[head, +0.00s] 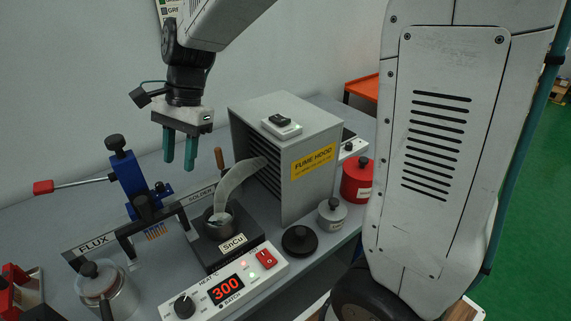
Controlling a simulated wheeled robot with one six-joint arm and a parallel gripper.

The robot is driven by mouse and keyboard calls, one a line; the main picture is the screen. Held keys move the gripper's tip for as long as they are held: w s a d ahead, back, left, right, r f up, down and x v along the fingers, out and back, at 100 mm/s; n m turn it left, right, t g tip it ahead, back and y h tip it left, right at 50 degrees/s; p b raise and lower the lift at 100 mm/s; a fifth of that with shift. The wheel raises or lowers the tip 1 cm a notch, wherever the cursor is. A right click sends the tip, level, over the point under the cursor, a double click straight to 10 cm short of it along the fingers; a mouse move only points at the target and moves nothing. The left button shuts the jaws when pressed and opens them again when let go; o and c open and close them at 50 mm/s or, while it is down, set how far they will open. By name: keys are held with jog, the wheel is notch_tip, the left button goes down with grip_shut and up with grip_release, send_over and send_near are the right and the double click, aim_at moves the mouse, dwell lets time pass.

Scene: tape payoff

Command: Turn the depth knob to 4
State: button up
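No knob with a readable "depth" label shows in the head view. A black knob (115,143) tops a blue upright fixture (137,183) at the left, and I see no number on it. Another black knob (184,306) sits on the white control box (240,280) under the word HEAT, beside a red display reading 300. My gripper (179,163) has two teal fingers pointing down with a gap between them. It is open and empty, above and behind the bench items, to the right of the blue fixture and apart from it.
A solder pot (214,222) marked SnCu stands before the grey fume hood (289,150). A rail marked FLUX and SOLDER crosses the bench. A red-handled lever (70,186) sticks out left from the blue fixture. A lidded metal pot (105,290) is at front left.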

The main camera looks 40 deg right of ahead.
jog(key=s+d+r+n+t+h, duration=0.1)
jog(key=s+d+n, duration=0.3)
jog(key=s, duration=0.6)
jog(key=s+d+r+n+t+h, duration=0.1)
jog(key=s+d+n, duration=0.4)
jog(key=s, duration=0.5)
jog(key=shift+d+r+h, duration=0.6)
jog(key=shift+d+r, duration=0.35)
jog(key=shift+r, duration=0.1)
jog(key=shift+s+n, duration=0.2)
jog(key=shift+n, duration=0.1)
